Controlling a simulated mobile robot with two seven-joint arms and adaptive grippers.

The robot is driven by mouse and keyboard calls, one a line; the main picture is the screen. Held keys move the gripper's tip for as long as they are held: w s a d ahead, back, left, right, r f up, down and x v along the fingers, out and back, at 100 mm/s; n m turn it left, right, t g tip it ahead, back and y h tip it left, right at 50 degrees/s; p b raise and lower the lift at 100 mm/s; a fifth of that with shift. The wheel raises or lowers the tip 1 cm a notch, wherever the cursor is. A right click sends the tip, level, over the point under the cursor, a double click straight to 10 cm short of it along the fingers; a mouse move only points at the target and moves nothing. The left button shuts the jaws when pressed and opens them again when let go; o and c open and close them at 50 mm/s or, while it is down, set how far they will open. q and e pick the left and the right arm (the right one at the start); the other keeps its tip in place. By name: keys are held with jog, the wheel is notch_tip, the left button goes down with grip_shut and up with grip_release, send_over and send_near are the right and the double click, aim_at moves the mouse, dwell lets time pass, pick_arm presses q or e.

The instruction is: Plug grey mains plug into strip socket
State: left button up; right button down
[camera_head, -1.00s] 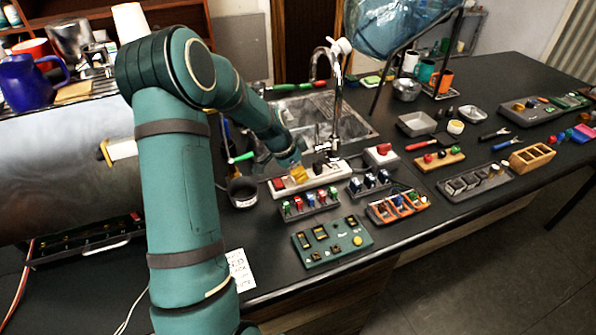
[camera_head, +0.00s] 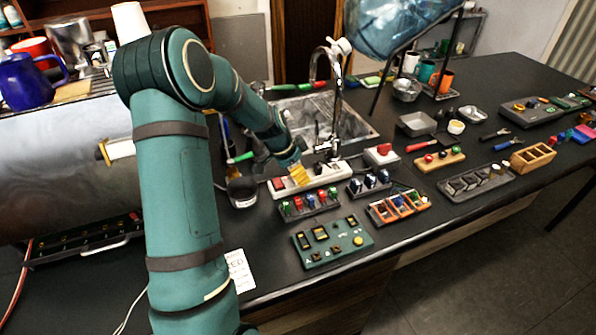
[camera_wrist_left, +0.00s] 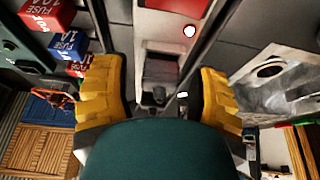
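The white power strip (camera_head: 338,173) lies on the dark worktop in front of the sink, with a red switch (camera_head: 278,184) at its left end. My left gripper (camera_head: 298,175) is over the strip beside that switch. In the left wrist view its two yellow fingers (camera_wrist_left: 161,97) stand wide apart. Between them a dark grey block (camera_wrist_left: 160,72), which looks like the grey mains plug, is at the strip next to the red switch (camera_wrist_left: 180,5). I see a clear gap on both sides of it. How deep it sits is not clear. My right gripper is out of view.
Fuse blocks (camera_head: 310,204) in a holder and a green panel (camera_head: 332,242) are in front of the strip. A small black pot (camera_head: 242,191) stands to the left. The tap (camera_head: 337,95) and sink (camera_head: 365,125) are behind. A red button box (camera_head: 381,154) is to the right.

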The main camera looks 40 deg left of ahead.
pick_arm(q)
jog(key=v, duration=1.2)
dwell(0.6)
